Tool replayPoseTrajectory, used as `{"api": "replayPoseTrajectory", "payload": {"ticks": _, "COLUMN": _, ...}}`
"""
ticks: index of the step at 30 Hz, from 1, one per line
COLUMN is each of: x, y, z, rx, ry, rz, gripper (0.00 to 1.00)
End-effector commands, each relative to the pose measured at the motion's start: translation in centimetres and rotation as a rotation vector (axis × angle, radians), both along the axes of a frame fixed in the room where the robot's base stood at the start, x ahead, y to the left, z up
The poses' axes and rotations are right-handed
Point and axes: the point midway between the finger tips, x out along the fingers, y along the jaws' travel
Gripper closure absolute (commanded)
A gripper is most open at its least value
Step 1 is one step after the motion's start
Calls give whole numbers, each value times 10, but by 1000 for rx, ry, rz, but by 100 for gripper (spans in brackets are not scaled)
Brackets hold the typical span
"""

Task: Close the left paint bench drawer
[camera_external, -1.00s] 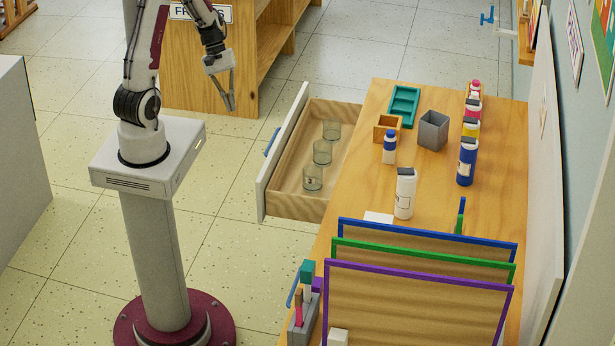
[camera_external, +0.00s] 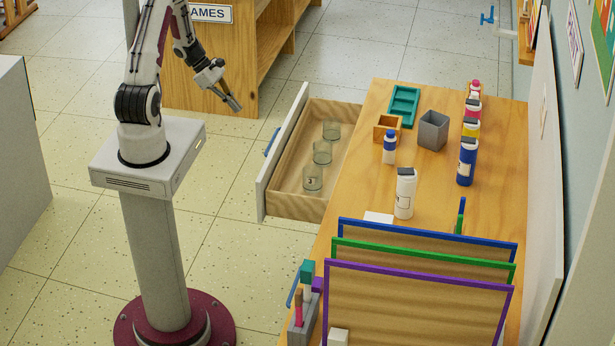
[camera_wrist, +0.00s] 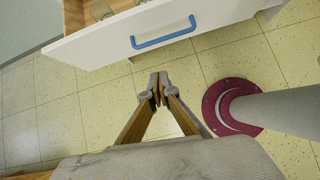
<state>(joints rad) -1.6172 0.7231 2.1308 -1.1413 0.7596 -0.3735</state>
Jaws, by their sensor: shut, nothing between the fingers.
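The paint bench drawer (camera_external: 314,205) stands pulled out from the left side of the wooden bench. It has a white front with a blue handle (camera_external: 271,141) and holds several clear glass jars (camera_external: 322,152). In the wrist view the white drawer front (camera_wrist: 90,44) and its blue handle (camera_wrist: 163,38) show at the top, beyond the fingertips. My gripper (camera_external: 237,107) is shut and empty, up and to the left of the drawer front in the outside view. In the wrist view its fingertips (camera_wrist: 159,88) meet below the handle, apart from it.
A wooden shelf unit (camera_external: 212,85) stands behind my gripper. Open tiled floor lies between my pedestal and the drawer.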

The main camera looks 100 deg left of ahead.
Motion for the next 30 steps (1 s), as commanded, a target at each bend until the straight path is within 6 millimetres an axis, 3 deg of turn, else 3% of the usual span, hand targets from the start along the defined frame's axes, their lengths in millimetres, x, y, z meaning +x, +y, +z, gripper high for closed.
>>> {"api": "replayPoseTrajectory", "payload": {"ticks": 5, "x": 1, "y": 14, "z": 2, "rx": -21, "ry": -3, "rz": 102, "gripper": 100}}
{"api": "replayPoseTrajectory", "payload": {"ticks": 20, "x": 2, "y": 14, "z": 1, "rx": -31, "ry": -1, "rz": 110, "gripper": 100}}
{"api": "replayPoseTrajectory", "payload": {"ticks": 30, "x": 15, "y": 13, "z": -15, "rx": -33, "ry": -1, "rz": 109, "gripper": 100}}
